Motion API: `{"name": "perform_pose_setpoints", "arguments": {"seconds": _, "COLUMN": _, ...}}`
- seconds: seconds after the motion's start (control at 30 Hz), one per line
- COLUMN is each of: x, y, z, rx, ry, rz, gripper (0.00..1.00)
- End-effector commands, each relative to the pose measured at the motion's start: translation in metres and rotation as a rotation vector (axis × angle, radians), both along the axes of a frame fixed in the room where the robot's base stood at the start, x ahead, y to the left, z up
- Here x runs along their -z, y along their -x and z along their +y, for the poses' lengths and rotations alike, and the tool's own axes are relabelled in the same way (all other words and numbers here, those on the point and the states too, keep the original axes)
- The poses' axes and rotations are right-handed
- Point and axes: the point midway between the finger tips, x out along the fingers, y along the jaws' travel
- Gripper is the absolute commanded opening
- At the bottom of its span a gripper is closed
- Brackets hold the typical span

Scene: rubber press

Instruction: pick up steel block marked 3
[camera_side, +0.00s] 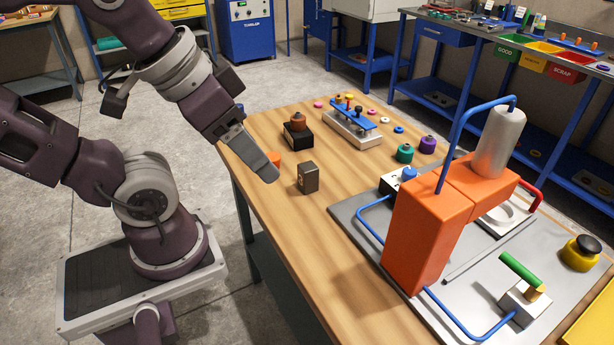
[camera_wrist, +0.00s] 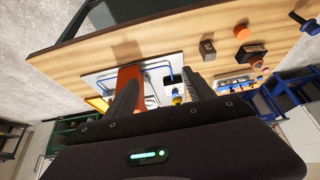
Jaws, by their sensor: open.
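A small dark grey steel block (camera_side: 308,177) stands upright on the wooden table, near its left edge. I cannot read a number on it. It also shows in the wrist view (camera_wrist: 208,50), above and right of the fingers. My gripper (camera_side: 268,172) hangs in the air to the left of the block, its fingertips pointing down and right, apart from the block. In the wrist view my gripper (camera_wrist: 163,82) has its two fingers spread with nothing between them.
An orange press (camera_side: 430,235) with a grey cylinder stands on a grey plate at the right. An orange disc (camera_side: 274,158) lies behind the block, and a black base with an orange-brown knob (camera_side: 298,130) stands beyond it. The wood in front of the block is clear.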

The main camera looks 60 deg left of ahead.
Motion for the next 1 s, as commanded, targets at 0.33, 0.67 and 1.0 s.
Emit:
{"name": "perform_pose_setpoints", "arguments": {"seconds": 0.33, "x": 0.0, "y": 0.0, "z": 0.0, "rx": 0.0, "ry": -0.001, "rz": -0.001, "gripper": 0.62}}
{"name": "perform_pose_setpoints", "arguments": {"seconds": 0.67, "x": 0.001, "y": -0.001, "z": 0.002, "rx": 0.008, "ry": -0.013, "rz": 0.013, "gripper": 0.62}}
{"name": "perform_pose_setpoints", "arguments": {"seconds": 1.0, "x": 0.064, "y": -0.07, "z": 0.099, "rx": 0.52, "ry": -0.64, "rz": 0.672, "gripper": 0.62}}
